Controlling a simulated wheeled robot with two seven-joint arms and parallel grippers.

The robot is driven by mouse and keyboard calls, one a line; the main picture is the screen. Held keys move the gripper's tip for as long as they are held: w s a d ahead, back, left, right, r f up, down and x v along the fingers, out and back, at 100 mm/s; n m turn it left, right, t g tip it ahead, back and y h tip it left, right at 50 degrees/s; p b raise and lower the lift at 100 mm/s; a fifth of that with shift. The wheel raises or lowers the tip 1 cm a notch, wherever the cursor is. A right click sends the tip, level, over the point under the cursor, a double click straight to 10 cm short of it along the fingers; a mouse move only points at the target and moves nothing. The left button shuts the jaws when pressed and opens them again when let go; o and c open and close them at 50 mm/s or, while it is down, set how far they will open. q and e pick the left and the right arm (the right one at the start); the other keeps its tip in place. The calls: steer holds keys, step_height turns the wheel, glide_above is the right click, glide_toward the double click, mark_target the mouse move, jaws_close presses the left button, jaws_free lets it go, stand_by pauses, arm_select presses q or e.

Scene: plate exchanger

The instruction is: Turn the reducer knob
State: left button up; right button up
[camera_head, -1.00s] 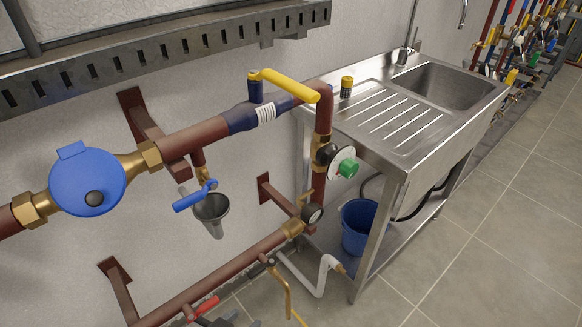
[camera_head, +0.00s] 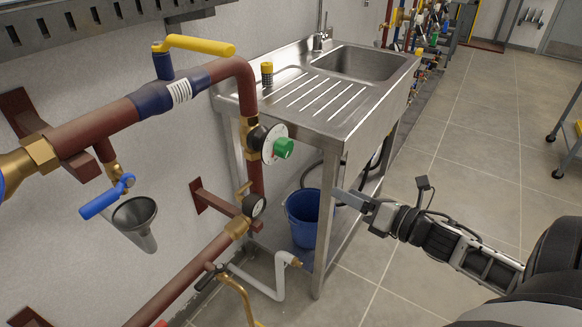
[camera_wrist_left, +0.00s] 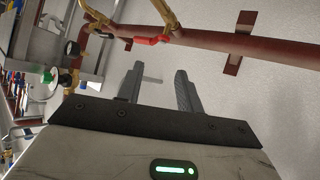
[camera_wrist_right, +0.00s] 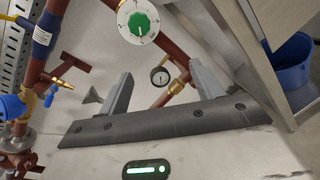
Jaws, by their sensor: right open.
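The reducer knob (camera_head: 283,148) is green, on a round white dial (camera_head: 269,143) fixed to the vertical red-brown pipe beside the sink. In the right wrist view the green knob (camera_wrist_right: 139,22) faces the camera at the top, beyond the fingers. My right gripper (camera_head: 352,200) is in front of the sink frame, below and right of the knob and apart from it. Its fingers (camera_wrist_right: 161,68) are spread and empty. My left gripper is outside the head view. In the left wrist view its fingers (camera_wrist_left: 160,70) are apart and empty, and the green knob (camera_wrist_left: 50,75) is far left.
A steel sink unit (camera_head: 345,130) stands right of the pipes, with a blue bucket (camera_head: 303,218) beneath. A yellow-handled valve (camera_head: 195,45), blue valve handle (camera_head: 107,198), funnel (camera_head: 135,216) and pressure gauge (camera_head: 257,206) surround the pipework. Tiled floor at right is open.

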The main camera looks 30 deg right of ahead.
step_height(320, 180, up, 4)
steer(key=w+d+f+n+y+b, duration=0.1)
steer(key=d+n+y, duration=0.15)
steer(key=n, duration=0.65)
glide_toward(289, 150)
steer(key=shift+y, duration=0.25)
steer(key=x, duration=0.9)
steer(key=shift+d+b, duration=0.15)
steer(key=shift+b, duration=0.25)
steer(key=c, duration=1)
